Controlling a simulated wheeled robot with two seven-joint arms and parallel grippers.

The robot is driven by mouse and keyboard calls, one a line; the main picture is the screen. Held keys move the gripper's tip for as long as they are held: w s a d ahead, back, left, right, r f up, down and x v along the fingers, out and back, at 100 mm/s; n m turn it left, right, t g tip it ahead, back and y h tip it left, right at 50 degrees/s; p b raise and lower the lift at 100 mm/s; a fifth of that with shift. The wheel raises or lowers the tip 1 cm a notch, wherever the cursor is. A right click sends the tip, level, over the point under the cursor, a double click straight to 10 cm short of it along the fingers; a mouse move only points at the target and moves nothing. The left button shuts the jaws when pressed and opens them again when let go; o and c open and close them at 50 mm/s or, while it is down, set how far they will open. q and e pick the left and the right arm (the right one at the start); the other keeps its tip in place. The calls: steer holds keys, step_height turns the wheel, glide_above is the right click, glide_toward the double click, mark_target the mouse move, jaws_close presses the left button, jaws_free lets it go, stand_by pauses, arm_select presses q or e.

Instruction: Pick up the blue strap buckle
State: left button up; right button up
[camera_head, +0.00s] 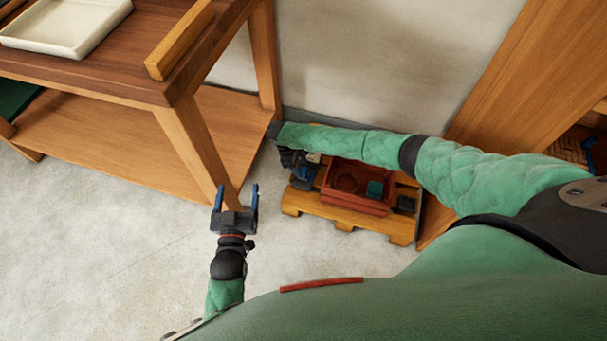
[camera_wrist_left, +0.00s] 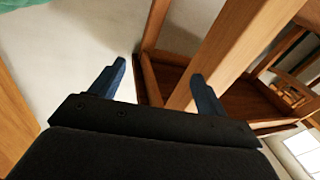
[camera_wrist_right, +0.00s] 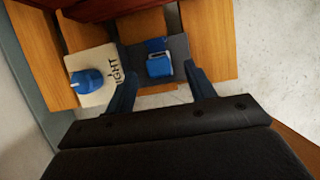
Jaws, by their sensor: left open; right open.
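A blue, blocky piece that looks like the strap buckle (camera_wrist_right: 159,64) lies on a dark grey pad (camera_wrist_right: 178,47) in the right wrist view. My right gripper (camera_wrist_right: 160,78) is open and empty, with the piece showing between and beyond its fingertips. I see no contact. In the head view my right arm reaches over the pallet's left end and partly hides that area. My left gripper (camera_head: 236,199) is open and empty, beside the wooden table's leg, away from the pallet; its fingers also show in the left wrist view (camera_wrist_left: 155,82).
A second blue, rounded piece (camera_wrist_right: 87,81) sits on a white card (camera_wrist_right: 98,66) lettered "IGHT". The low wooden pallet (camera_head: 340,215) carries a red tray (camera_head: 355,205) with a teal block (camera_head: 375,188). A wooden table (camera_head: 120,85) stands at left; the wall is behind.

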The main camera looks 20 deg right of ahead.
steer(key=x, duration=0.4)
steer(key=shift+w+f+b, duration=0.1)
steer(key=shift+b, duration=0.3)
arm_select(q)
step_height(320, 180, up, 11)
steer(key=t, duration=0.4)
steer(key=shift+w+a+h, duration=0.2)
steer(key=shift+a+h, duration=0.1)
steer(key=shift+h, duration=0.1)
arm_select(e)
steer(key=shift+c, duration=0.4)
arm_select(q)
steer(key=shift+f, duration=0.1)
arm_select(e)
steer(key=c, duration=1.1)
